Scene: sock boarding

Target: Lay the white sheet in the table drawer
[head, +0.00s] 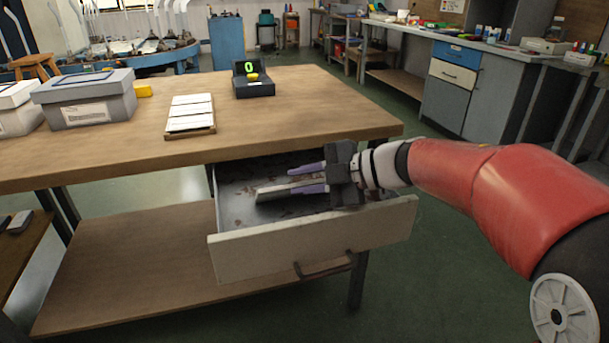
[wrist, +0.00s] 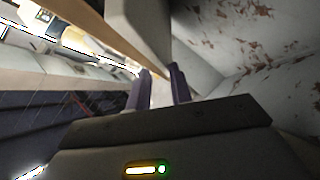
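The table drawer (head: 312,238) is pulled out below the tabletop, with a worn grey interior and a pale front. My gripper (head: 308,179) is over the open drawer, its purple fingers pointing left. The fingers are closed around a thin whitish piece, which I take as the white sheet (head: 272,191). It sticks out to the left past the fingertips, low in the drawer space; I cannot tell whether it touches the floor. In the wrist view the fingers (wrist: 159,87) have a pale strip between them, and the drawer's stained interior (wrist: 235,35) is at the right.
The wooden table (head: 300,105) holds a grey lidded box (head: 87,105), a pad with white cards (head: 190,116) and a black device showing a green 0 (head: 252,82). The tabletop edge is close above the drawer's back. A lower shelf (head: 140,260) is clear.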

